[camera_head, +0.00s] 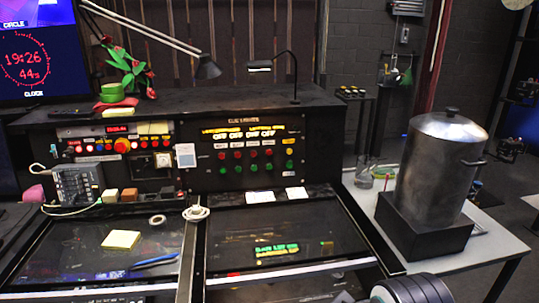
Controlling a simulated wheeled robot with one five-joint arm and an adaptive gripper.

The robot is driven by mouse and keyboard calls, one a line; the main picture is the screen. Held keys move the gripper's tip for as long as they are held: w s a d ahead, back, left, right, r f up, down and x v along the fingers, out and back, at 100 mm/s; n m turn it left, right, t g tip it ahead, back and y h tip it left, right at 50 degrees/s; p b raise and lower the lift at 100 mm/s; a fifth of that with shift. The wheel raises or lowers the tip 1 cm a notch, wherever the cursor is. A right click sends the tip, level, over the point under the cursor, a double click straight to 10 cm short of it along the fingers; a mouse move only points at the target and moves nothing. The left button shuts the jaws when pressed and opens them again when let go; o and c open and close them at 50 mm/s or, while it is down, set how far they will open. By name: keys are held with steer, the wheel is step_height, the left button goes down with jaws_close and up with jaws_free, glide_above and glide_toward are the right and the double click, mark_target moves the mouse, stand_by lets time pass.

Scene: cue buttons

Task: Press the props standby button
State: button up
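A black cue lights panel (246,120) stands at the back centre of the desk. It has a row of red buttons (237,154) above a row of green buttons (239,169). A short column at its right end holds a yellow-orange button (289,141) and others below it. Lit yellow text above the rows includes repeated "OFF". The small labels are too blurred to read, so I cannot tell which button is props standby. Dark rounded parts, apparently of my arm, show at the bottom right edge. My gripper is not clearly in view.
A second control panel (118,147) with lit buttons is on the left. A large metal urn (435,165) stands on a black box (422,232) at right. A desk lamp (260,68) rises above the panel. The dark glass desktop (290,222) before it is mostly clear.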

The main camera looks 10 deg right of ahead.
jaws_close()
steer(key=shift+c, duration=1.9)
jaws_free()
